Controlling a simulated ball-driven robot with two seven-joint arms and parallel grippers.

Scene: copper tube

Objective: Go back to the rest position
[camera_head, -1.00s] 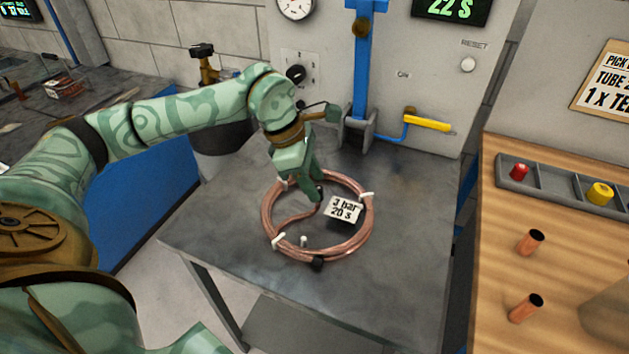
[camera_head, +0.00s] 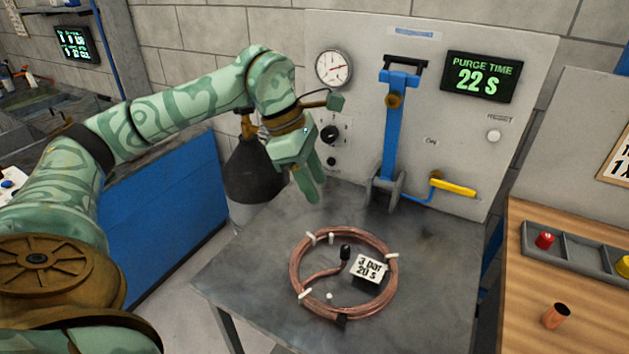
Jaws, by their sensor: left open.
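My left gripper (camera_head: 311,190) is open and empty. It hangs above the back left of the grey metal table, apart from the copper tube coil (camera_head: 297,272). The coil lies flat on the table, bound with white ties, with a black cap (camera_head: 345,252) on its inner end. A card (camera_head: 369,268) reading "3 bar 20 s" stands inside the ring. My right gripper is not in view.
Behind the table (camera_head: 240,270) is a panel with a gauge (camera_head: 333,68), a blue lever (camera_head: 392,125), a yellow-handled valve (camera_head: 453,187) and a display (camera_head: 482,77) reading 22 S. A wooden bench at right holds a tray (camera_head: 578,250) and a copper piece (camera_head: 556,316).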

